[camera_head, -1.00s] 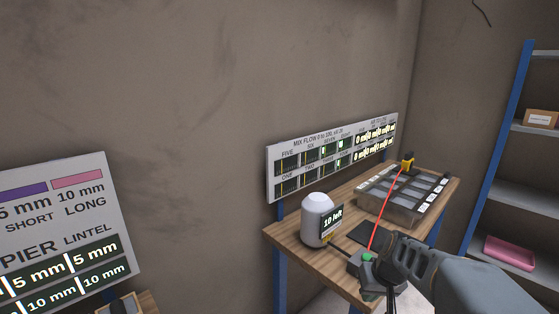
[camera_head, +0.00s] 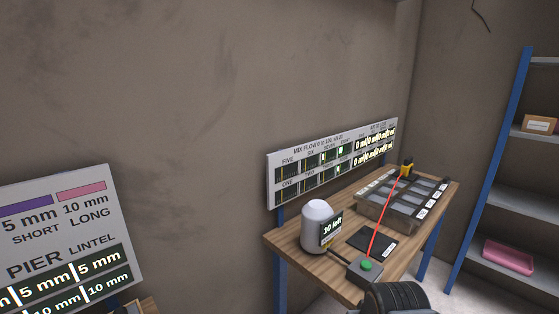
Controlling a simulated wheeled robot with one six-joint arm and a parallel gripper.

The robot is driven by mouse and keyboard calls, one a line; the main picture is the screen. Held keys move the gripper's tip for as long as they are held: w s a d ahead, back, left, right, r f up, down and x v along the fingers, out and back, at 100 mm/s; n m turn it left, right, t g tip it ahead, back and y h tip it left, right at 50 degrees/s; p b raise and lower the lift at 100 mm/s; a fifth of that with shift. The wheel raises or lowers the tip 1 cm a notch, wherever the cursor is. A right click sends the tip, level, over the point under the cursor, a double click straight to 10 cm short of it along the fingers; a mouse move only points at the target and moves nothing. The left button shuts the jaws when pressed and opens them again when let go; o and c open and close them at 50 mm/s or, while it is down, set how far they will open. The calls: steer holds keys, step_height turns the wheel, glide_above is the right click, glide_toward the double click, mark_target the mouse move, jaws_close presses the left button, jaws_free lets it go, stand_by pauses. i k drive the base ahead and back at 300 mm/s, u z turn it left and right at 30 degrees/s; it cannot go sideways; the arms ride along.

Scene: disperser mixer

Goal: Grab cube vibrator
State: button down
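No thing in view is labelled as the cube vibrator, and I cannot tell for sure which one it is. A small yellow and black device (camera_head: 407,170) stands at the far end of the grey compartment tray (camera_head: 385,214). A red line (camera_head: 381,216) runs from it down to a grey box with a green button (camera_head: 365,268) at the table's front edge. A dark ribbed part of my arm shows at the bottom edge, just below the box. My gripper's fingers are not visible, and both the device and the box stand apart from my arm.
A white rounded canister (camera_head: 316,226) with a "10 left" display stands on the wooden table (camera_head: 289,241), beside a flat black pad (camera_head: 372,242). A display board (camera_head: 330,160) is behind. Blue-framed shelves (camera_head: 508,195) hold a pink tray (camera_head: 508,257) at right. A sign (camera_head: 65,240) is at left.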

mark_target(406, 169)
steer(key=z, duration=1.75)
steer(key=i, duration=3.95)
steer(key=u, duration=4.35)
steer(key=i, duration=0.5)
steer(key=u, duration=0.05)
